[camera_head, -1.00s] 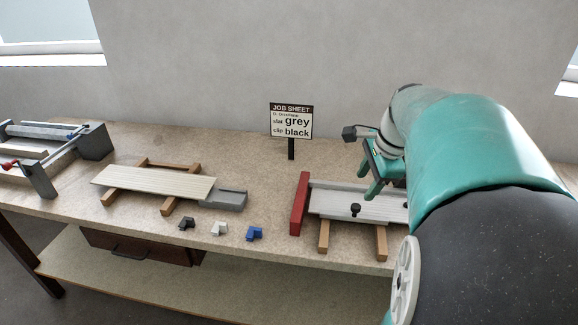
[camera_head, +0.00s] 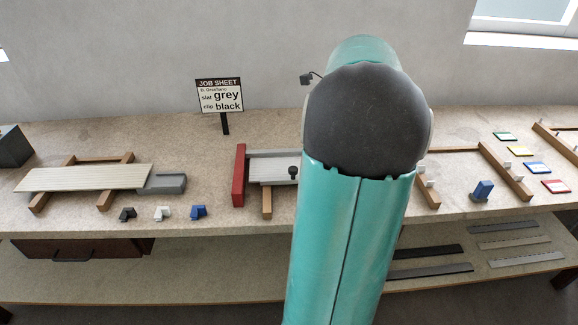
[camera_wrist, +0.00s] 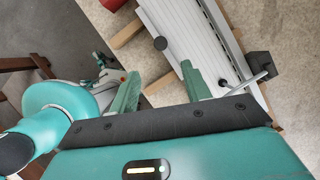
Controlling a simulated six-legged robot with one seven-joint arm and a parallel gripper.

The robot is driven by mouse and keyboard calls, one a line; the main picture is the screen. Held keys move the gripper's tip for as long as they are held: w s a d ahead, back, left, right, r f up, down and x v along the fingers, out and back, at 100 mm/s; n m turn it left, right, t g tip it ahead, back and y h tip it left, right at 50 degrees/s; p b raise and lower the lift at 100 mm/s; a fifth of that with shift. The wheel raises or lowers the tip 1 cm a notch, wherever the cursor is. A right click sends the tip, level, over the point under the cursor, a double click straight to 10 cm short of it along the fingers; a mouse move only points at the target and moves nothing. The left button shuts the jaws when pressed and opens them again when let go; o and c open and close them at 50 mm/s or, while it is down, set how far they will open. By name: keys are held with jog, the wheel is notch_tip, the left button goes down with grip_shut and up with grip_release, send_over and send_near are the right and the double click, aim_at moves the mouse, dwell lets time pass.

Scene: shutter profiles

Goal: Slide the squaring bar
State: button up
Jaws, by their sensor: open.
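A red bar (camera_head: 239,175) stands across the left end of a pale slatted jig (camera_head: 268,170) on the bench; I take it for the squaring bar, though I cannot be sure. A corner of it shows at the top of the wrist view (camera_wrist: 114,4). A black knob (camera_head: 293,172) sits on the jig's near side and shows in the wrist view (camera_wrist: 160,43). My gripper (camera_wrist: 160,88) is open and empty, its teal fingers apart beside the jig, with the knob beyond them. In the head view my arm hides the gripper and the jig's right part.
A black block (camera_wrist: 260,64) with a thin metal rod is at the jig's edge. Left are a slat on wooden rests (camera_head: 85,178) and black, white and blue clips (camera_head: 198,212). The job sheet (camera_head: 220,96) reads grey slat, black clip. A wooden frame (camera_head: 490,165) stands right.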

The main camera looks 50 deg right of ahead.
aim_at(293, 169)
jog(key=x, duration=1.3)
jog(key=shift+s+f, duration=0.1)
jog(key=shift+f, duration=0.05)
grip_shut()
